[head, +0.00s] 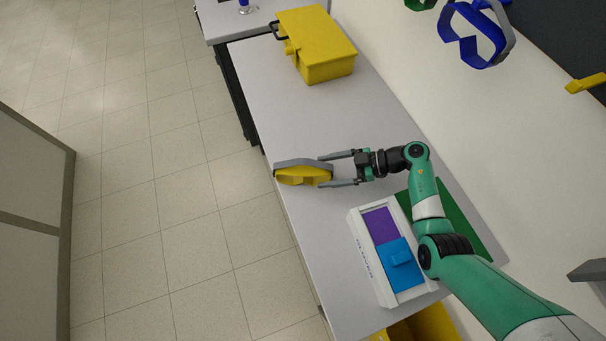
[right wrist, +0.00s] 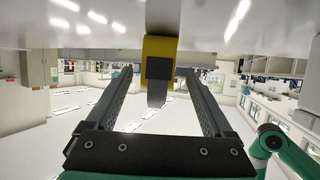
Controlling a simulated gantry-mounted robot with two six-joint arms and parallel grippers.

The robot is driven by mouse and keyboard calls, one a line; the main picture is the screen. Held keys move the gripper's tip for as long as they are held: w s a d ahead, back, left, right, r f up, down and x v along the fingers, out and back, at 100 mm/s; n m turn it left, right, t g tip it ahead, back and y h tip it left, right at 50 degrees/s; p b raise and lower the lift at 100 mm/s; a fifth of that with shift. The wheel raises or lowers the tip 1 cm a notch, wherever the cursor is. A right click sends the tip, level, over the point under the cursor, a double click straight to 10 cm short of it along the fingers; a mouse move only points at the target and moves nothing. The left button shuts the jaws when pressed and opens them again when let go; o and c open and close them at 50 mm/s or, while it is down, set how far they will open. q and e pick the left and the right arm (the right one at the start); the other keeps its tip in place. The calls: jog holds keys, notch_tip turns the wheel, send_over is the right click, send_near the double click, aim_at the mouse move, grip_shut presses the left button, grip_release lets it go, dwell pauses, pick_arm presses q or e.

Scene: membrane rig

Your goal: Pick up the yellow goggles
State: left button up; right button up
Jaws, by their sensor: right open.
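The yellow goggles (head: 303,180), with a grey strap, lie on the light grey bench close to its left edge in the head view. My right gripper (head: 322,171) is open and reaches them from the right. Its two fingers point left, one on each side of the goggles' right end. In the right wrist view the goggles (right wrist: 160,45) show as a yellow and dark piece in line with the gap between the open fingers (right wrist: 160,75). I cannot tell whether either finger touches them. My left gripper is not in view.
A yellow toolbox (head: 325,50) stands farther back on the bench. A white tray (head: 358,228) with purple and blue pieces and a green mat (head: 462,215) are nearer. Blue goggles (head: 482,50) hang at the wall. A yellow bin (head: 425,325) is at the bottom.

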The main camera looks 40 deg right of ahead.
jog(key=shift+w+a+f, duration=0.25)
jog(key=shift+w+a, duration=0.15)
jog(key=shift+a, duration=0.1)
jog(key=shift+c, duration=0.2)
grip_shut()
jog(key=shift+r, duration=0.1)
